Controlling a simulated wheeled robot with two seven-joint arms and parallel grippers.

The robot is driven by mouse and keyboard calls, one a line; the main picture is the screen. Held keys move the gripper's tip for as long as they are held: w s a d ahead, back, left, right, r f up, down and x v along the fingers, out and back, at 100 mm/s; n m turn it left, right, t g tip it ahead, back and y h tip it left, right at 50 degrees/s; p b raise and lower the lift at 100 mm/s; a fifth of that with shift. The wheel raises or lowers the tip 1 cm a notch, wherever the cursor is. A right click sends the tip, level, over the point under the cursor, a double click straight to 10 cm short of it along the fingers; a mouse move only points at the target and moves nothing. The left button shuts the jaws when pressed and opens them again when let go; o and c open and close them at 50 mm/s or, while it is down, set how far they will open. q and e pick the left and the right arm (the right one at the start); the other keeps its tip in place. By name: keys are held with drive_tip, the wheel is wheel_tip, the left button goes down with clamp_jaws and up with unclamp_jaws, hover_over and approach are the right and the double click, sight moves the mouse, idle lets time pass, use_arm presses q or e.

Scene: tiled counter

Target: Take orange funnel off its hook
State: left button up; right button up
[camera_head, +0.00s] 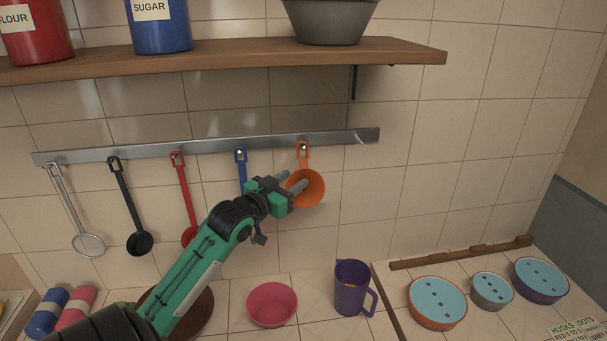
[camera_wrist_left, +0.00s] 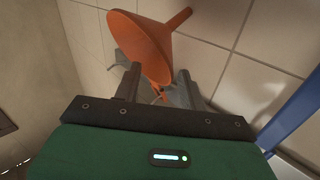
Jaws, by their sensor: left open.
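The orange funnel (camera_head: 311,190) hangs by its looped tab from a hook at the right part of the metal rail (camera_head: 215,145). My left gripper (camera_head: 296,178) is at the funnel, its fingers overlapping the bowl's left side in the head view. In the left wrist view the orange funnel (camera_wrist_left: 142,45) lies just beyond the fingertips, its narrow end at the upper right. There the left gripper (camera_wrist_left: 157,82) is open, with a narrow part of the funnel showing between its fingers. Whether a finger touches it I cannot tell. My right gripper is not in view.
A blue utensil (camera_head: 241,170) hangs close left of the funnel, partly behind my arm. A red ladle (camera_head: 182,190), black ladle (camera_head: 127,205) and strainer (camera_head: 80,215) hang further left. A wooden shelf (camera_head: 230,59) is above. A purple jug (camera_head: 350,288) and pink bowl (camera_head: 271,305) stand below.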

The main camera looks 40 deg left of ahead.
sight(302, 173)
use_arm(q)
drive_tip(key=shift+w+p, duration=0.35)
drive_tip(key=shift+w, duration=0.9)
clamp_jaws()
